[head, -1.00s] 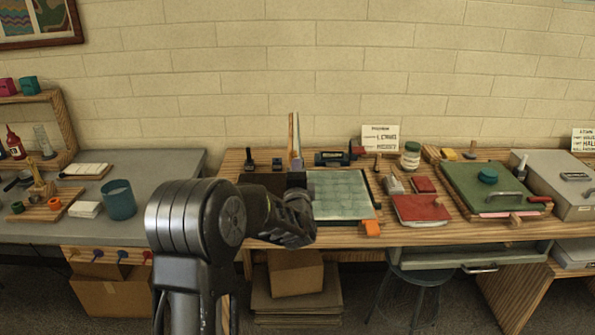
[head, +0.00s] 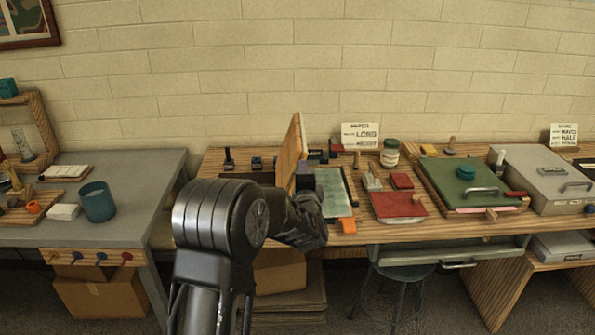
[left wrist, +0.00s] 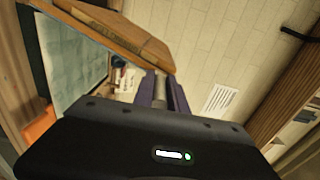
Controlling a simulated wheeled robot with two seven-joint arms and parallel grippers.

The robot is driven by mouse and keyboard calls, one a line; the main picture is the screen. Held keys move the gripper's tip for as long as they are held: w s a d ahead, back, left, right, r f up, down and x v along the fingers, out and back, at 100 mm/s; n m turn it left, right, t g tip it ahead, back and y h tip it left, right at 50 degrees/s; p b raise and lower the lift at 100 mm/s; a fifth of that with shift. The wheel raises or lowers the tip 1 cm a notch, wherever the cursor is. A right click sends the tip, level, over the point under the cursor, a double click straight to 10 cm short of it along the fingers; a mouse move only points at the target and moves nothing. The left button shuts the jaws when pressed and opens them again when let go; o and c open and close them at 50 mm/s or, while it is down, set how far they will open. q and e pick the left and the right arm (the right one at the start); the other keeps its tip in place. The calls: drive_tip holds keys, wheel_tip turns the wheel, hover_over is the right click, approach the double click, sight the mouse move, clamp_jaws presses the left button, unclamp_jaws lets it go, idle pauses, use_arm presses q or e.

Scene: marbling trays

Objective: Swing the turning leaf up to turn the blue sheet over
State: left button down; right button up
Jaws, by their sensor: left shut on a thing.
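The turning leaf (head: 292,152) is a wooden board standing steeply raised on the bench in the head view. It also shows as a wooden board in the left wrist view (left wrist: 120,30). A pale blue-green surface, which looks like the blue sheet (head: 335,193), lies flat to the right of the leaf; it also shows in the left wrist view (left wrist: 72,55). My left gripper (head: 309,178) is at the leaf's right side. Its purple fingers (left wrist: 162,91) are shut on a grey peg-like handle (left wrist: 160,88). The leaf's right face is hidden in the head view. My right gripper is out of view.
An orange block (head: 347,225) is at the front edge near the sheet. Red pads (head: 398,206), a jar (head: 390,153) and a green-topped tray (head: 465,182) stand to the right. A blue cup (head: 97,202) is on the grey table at left. The wall is behind.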

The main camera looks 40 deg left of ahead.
use_arm(q)
drive_tip(key=shift+w+d+r, duration=0.2)
drive_tip(key=shift+r, duration=0.05)
drive_tip(key=c, duration=1.4)
unclamp_jaws()
drive_tip(key=shift+o, duration=0.3)
drive_tip(key=shift+f, duration=0.3)
drive_tip(key=shift+s, duration=0.1)
drive_tip(key=shift+s+d, duration=0.4)
drive_tip(key=shift+s, duration=0.05)
drive_tip(key=b+v, duration=0.1)
drive_tip(key=v, duration=0.5)
drive_tip(key=shift+s+b, duration=0.2)
drive_tip(key=shift+b, duration=0.1)
drive_tip(key=shift+d, duration=0.1)
